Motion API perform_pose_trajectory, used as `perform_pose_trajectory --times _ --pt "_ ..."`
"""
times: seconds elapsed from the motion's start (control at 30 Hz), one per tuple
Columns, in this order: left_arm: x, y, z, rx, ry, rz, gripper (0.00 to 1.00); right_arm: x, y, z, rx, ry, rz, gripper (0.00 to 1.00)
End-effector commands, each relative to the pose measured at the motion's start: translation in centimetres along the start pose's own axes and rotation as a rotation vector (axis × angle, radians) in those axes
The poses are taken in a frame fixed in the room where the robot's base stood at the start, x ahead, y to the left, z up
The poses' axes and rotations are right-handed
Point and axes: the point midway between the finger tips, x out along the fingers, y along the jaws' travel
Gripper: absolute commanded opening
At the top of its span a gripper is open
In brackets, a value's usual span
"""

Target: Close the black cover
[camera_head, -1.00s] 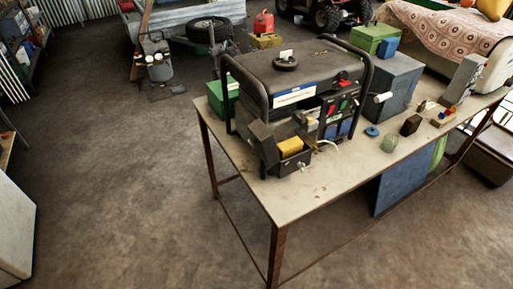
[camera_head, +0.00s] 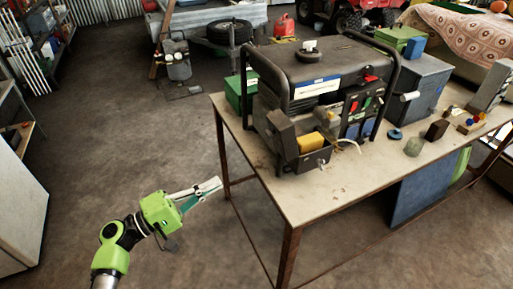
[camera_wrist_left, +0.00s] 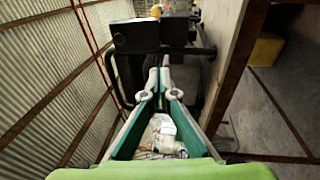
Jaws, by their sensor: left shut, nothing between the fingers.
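The black cover (camera_head: 282,134) stands open and tilted on the left side of a small black box (camera_head: 314,159) at the front of the generator (camera_head: 325,72). A yellow block (camera_head: 311,142) shows inside the box. My left gripper (camera_head: 217,184) is left of the table, apart from the cover and lower left of it in the head view. Its fingers are shut and empty. In the left wrist view, the left gripper (camera_wrist_left: 160,75) points toward a dark box shape (camera_wrist_left: 150,36) with something yellow behind it. My right gripper is not in view.
The generator stands on a metal-legged table (camera_head: 330,195). A blue disc (camera_head: 395,134), a glass jar (camera_head: 413,147) and a dark block (camera_head: 437,129) lie to its right. A black frame bar (camera_head: 268,90) rises beside the cover. The floor left of the table is open.

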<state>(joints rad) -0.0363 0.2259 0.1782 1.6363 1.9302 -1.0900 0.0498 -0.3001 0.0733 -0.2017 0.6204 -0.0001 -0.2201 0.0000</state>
Motion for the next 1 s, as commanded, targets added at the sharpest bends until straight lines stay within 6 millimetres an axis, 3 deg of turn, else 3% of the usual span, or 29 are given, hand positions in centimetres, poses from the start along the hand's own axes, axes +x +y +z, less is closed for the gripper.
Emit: perform_pose_trajectory --times 0.03,0.1,0.2,0.37,0.8,1.0 --pt "0.0 2.3 0.5 0.012 -0.028 0.056 0.0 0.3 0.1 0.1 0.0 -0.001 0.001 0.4" --pt "-0.1 4.8 1.0 0.02 -0.058 0.113 0.0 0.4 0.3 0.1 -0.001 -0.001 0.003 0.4" --pt "0.0 6.4 1.5 0.023 -0.077 0.15 0.0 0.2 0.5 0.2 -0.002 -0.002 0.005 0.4" --pt "1.7 7.2 1.7 0.022 -0.081 0.155 0.0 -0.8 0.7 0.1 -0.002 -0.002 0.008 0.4" --pt "10.6 8.6 2.3 0.021 -0.077 0.153 0.0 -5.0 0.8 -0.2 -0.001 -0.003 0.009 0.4" --pt "13.0 8.6 2.5 0.022 -0.077 0.151 0.0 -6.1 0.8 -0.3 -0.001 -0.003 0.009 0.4"
